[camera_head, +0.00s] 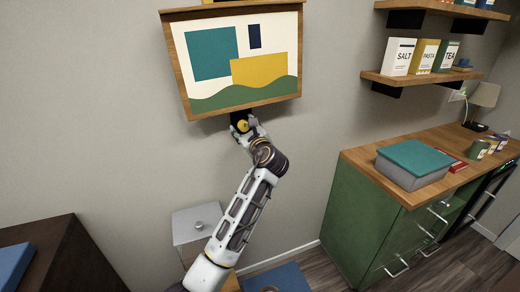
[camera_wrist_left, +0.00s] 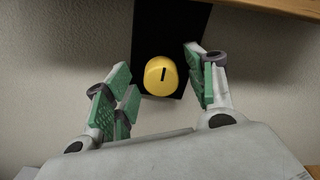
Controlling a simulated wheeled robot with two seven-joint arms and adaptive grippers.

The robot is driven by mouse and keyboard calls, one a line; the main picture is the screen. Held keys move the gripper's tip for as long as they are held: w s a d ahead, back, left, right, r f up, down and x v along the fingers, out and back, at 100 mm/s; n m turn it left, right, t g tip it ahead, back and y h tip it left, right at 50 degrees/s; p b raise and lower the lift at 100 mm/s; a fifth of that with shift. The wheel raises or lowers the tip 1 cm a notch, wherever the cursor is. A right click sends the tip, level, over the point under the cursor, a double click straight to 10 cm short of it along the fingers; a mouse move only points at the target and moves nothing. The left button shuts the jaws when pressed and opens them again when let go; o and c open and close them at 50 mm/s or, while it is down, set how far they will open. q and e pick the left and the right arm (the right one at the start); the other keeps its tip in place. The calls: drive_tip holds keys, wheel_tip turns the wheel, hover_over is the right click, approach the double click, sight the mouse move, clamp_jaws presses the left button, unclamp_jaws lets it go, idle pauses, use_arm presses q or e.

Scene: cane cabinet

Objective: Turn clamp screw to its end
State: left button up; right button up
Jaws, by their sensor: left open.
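The clamp screw has a round yellow knob (camera_wrist_left: 160,76) with a dark slot mark, set on a black plate (camera_wrist_left: 172,30) against the wall. In the head view the yellow knob (camera_head: 243,125) shows just below the framed picture. My left gripper (camera_wrist_left: 158,82) is open, with green-padded fingers on either side of the knob. Gaps show between the pads and the knob, so it holds nothing. In the head view my left gripper (camera_head: 245,128) is small and partly covers the black plate. My right gripper is in neither view.
A framed picture (camera_head: 236,98) hangs directly above the knob, its wooden lower edge close to the gripper. A green cabinet (camera_head: 362,215) with a wooden top stands at the right, bearing a teal-lidded box (camera_head: 413,160). A grey box (camera_head: 196,222) stands below. The wall left of the arm is clear.

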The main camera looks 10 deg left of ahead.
use_arm(q)
drive_tip(key=shift+d+m+b, duration=0.1)
drive_tip(key=shift+m+b, duration=2.1)
drive_tip(key=shift+m, duration=0.1)
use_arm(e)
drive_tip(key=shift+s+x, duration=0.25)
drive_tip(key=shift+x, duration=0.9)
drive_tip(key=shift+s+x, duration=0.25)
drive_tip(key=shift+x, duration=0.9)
use_arm(q)
drive_tip(key=shift+m+b, duration=0.3)
drive_tip(key=shift+b, duration=0.05)
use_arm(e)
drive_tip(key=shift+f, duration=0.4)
use_arm(q)
drive_tip(key=shift+w, duration=0.1)
